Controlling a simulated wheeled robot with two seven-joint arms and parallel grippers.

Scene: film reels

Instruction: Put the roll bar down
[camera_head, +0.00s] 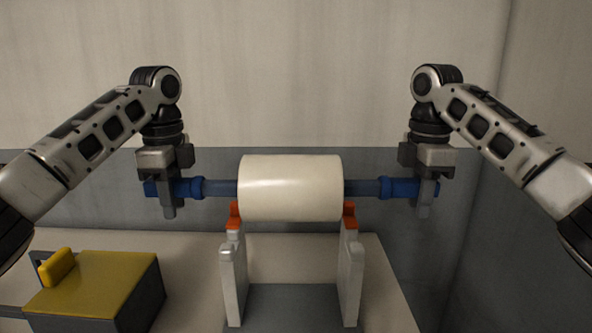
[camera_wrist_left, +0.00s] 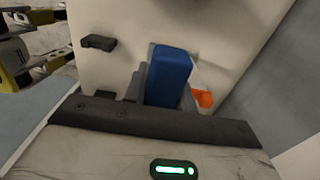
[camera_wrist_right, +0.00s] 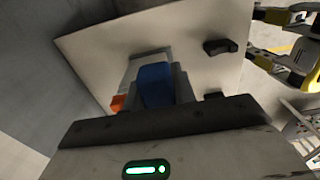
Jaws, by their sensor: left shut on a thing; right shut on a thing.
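The roll bar is a grey bar with blue ends (camera_head: 363,188) that carries a cream film roll (camera_head: 290,187). It lies level in the head view, above a stand (camera_head: 233,275) with two grey uprights and orange tops (camera_head: 349,212). The roll hides part of the contact area, so I cannot tell whether the bar touches the stand. My left gripper (camera_head: 168,190) is shut on the bar's left blue end, also in the left wrist view (camera_wrist_left: 169,78). My right gripper (camera_head: 424,190) is shut on its right blue end, also in the right wrist view (camera_wrist_right: 156,86).
A box with a yellow top (camera_head: 95,283) and a yellow handle stands at the lower left, left of the stand. The stand is on a pale table (camera_head: 190,260). A wall rises behind, and another closes the right side.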

